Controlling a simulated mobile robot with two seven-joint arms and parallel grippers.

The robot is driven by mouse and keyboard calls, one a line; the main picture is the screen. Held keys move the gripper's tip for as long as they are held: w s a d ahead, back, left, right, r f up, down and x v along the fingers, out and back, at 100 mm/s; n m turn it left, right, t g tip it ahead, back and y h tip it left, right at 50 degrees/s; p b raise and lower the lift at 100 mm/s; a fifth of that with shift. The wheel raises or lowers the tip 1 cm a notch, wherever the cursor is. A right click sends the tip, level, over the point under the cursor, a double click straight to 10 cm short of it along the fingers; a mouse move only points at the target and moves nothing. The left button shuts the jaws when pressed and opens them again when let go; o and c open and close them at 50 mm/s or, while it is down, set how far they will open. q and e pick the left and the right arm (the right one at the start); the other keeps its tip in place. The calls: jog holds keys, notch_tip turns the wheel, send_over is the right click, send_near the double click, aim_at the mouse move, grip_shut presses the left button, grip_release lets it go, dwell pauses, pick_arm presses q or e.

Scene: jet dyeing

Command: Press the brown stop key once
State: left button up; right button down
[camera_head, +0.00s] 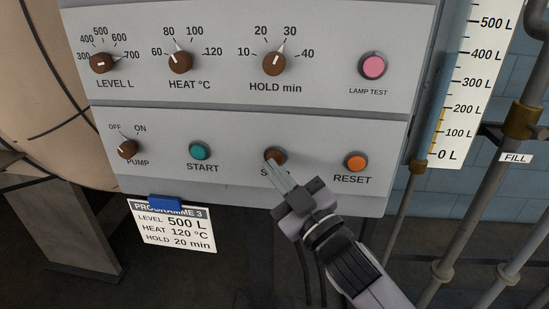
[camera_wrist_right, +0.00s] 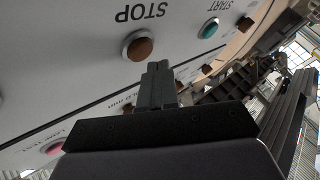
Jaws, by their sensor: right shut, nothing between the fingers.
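The brown stop key (camera_head: 275,156) is a round button on the lower panel, between the green START button and the orange RESET button. Its lower part and most of its label are hidden behind my right gripper (camera_head: 278,168). That gripper is shut and empty, with its fingertips just in front of the key's lower edge. In the right wrist view, the stop key (camera_wrist_right: 139,46) shows whole beneath the upside-down word STOP. The shut fingertips (camera_wrist_right: 158,66) appear close beside it, with no clear contact. My left gripper is not in view.
The green START button (camera_head: 201,151) and orange RESET button (camera_head: 356,162) flank the key. The PUMP knob (camera_head: 127,149) is further left. Dials and a pink LAMP TEST button (camera_head: 372,66) are above. A programme card (camera_head: 174,226) hangs below; pipes stand at right.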

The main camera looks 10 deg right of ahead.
jog(key=shift+w+d, duration=0.15)
jog(key=shift+w, duration=0.2)
jog(key=shift+w+d, duration=0.15)
jog(key=shift+w, duration=0.3)
dwell(0.6)
jog(key=shift+s, duration=0.1)
jog(key=shift+s+a+p, duration=0.3)
jog(key=shift+s+p, duration=0.1)
jog(key=shift+s, duration=0.35)
